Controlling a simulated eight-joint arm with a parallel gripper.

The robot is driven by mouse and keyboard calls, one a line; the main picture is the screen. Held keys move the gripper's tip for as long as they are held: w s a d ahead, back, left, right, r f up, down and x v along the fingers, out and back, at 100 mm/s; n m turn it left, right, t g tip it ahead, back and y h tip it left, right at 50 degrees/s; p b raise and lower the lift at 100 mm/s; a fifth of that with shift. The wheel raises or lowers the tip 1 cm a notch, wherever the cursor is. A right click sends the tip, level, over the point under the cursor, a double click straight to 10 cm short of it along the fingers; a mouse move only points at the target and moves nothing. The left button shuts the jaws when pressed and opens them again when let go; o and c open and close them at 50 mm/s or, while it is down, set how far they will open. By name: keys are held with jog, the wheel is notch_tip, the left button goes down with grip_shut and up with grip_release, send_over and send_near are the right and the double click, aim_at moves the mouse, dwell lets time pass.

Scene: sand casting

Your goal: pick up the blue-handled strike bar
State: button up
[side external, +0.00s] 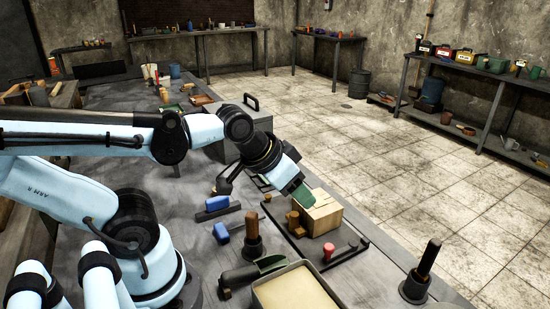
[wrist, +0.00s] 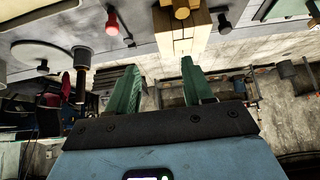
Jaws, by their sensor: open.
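Two blue-topped tools lie on the bench left of my gripper in the side view: a dark bar with a blue grip (side external: 217,204), and a smaller blue piece (side external: 221,233) nearer the camera. I cannot tell for sure which is the strike bar; neither shows clearly in the wrist view. My gripper (side external: 301,194) has green fingers, is open and empty, and is apart from both. Its fingers also show spread in the wrist view (wrist: 160,66), with a pale wooden block (wrist: 180,42) beyond them.
The stacked wooden block (side external: 322,214) stands close to my fingertips. A red-knobbed tool (side external: 328,249), an upright wooden-handled rammer (side external: 253,236), a sand-filled box (side external: 295,291) and a dark upright tool (side external: 424,269) crowd the near bench. Open floor lies to the right.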

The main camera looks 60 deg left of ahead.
jog(key=shift+a, duration=0.1)
jog(key=g, duration=0.7)
send_over(217, 198)
jog(key=shift+s+f, duration=0.2)
jog(key=shift+f, duration=0.7)
jog(key=shift+w+f, duration=0.15)
jog(key=shift+f, duration=5.45)
grip_shut()
